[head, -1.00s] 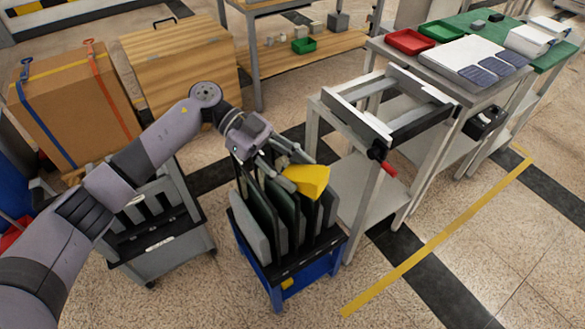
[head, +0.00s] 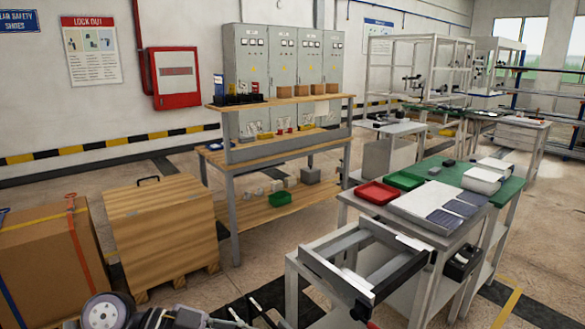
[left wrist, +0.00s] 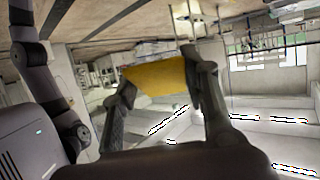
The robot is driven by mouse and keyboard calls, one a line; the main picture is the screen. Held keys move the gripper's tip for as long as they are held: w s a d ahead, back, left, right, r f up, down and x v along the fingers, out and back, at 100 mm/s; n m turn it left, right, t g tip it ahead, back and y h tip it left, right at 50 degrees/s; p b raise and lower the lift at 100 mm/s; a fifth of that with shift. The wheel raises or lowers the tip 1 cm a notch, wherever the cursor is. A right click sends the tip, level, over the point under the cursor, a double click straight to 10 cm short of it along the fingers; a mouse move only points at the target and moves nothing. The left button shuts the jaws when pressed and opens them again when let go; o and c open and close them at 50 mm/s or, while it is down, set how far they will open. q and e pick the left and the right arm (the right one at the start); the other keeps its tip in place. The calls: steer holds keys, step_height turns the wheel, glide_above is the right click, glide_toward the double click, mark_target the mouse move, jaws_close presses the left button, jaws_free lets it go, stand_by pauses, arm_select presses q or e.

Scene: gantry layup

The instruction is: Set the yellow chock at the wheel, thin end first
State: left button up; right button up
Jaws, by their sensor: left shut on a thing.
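The yellow chock (left wrist: 157,77) shows in the left wrist view, held between the two fingers of my left gripper (left wrist: 160,86). The gripper is shut on it, and the chock is clear of any surface in that view. In the head view only a part of my left arm and wrist shows at the bottom edge; the chock is out of that picture. Which end of the chock is thin I cannot tell. The wheel is not visible in either current view.
A metal frame on a stand (head: 365,262) is at the lower right. A wooden crate (head: 160,235) and a strapped cardboard box (head: 50,255) stand left. A workbench (head: 290,222) is behind. Open floor lies between crate and stand.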

arm_select(q)
steer(key=s+a+f+n+t+y, duration=0.1)
steer(key=a+f+n+t, duration=0.1)
steer(key=a, duration=0.4)
steer(key=s+a+f+n+t+y, duration=0.1)
steer(key=a+n+t, duration=0.3)
steer(key=a+t, duration=0.1)
steer(key=shift+s+a+f+n+y, duration=0.3)
steer(key=shift+a+f, duration=0.1)
steer(key=shift+a, duration=0.1)
steer(key=shift+d+t, duration=0.1)
steer(key=shift+t, duration=0.2)
